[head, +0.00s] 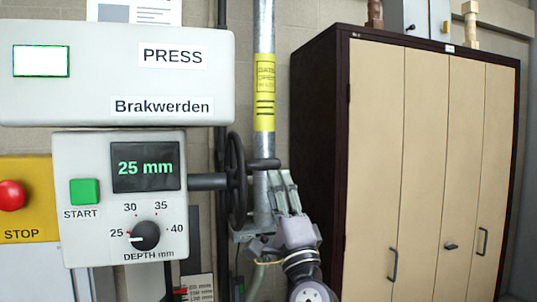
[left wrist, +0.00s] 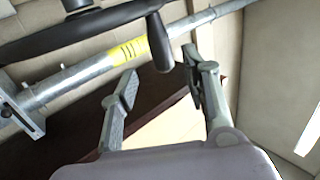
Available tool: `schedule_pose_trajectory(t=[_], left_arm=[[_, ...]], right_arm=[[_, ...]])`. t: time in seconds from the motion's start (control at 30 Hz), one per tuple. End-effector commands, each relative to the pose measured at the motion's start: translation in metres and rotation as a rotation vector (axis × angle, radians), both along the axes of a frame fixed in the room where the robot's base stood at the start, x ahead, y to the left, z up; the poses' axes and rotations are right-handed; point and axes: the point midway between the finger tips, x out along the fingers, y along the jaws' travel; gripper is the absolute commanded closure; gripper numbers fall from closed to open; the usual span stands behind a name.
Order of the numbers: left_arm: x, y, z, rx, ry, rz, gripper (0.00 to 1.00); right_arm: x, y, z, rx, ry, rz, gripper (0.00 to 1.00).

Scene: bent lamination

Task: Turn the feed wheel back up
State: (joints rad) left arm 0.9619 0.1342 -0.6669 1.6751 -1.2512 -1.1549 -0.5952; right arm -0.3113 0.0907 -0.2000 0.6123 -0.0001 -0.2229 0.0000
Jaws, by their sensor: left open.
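The feed wheel (head: 236,182) is a black handwheel seen nearly edge-on, on a dark shaft at the right side of the press control box. Its handle (head: 263,164) sticks out to the right. In the left wrist view the wheel (left wrist: 80,32) crosses the upper left and the handle (left wrist: 160,42) points down between the fingertips. My left gripper (head: 281,176) is open, just below and right of the handle, with its fingers pointing up. I cannot tell whether a finger touches the handle. My right gripper is not in view.
The control box (head: 90,232) shows 25 mm, above a depth dial (head: 145,236) and near a green START button (head: 84,191). A red STOP button (head: 11,195) is at the left. A metal pipe (head: 264,60) stands behind the wheel. A beige cabinet (head: 425,160) fills the right.

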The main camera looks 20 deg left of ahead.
Motion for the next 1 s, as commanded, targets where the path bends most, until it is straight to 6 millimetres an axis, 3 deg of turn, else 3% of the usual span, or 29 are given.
schedule_pose_trajectory(t=[0.03, 0.1, 0.33, 0.8, 1.0], left_arm=[[0.008, 0.005, 0.013, 0.002, 0.0, 0.001, 0.57], [0.017, 0.012, 0.022, 0.001, 0.001, 0.002, 0.57], [0.042, 0.028, 0.042, 0.001, 0.002, 0.0, 0.57], [0.052, 0.035, 0.047, 0.0, 0.001, -0.002, 0.57], [0.052, 0.034, 0.047, 0.0, 0.001, -0.002, 0.7]], right_arm=[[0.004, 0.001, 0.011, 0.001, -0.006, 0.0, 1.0], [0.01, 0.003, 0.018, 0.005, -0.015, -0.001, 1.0], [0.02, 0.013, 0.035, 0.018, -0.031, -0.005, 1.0], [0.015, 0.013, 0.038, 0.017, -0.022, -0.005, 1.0], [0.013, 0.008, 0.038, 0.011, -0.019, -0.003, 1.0]])
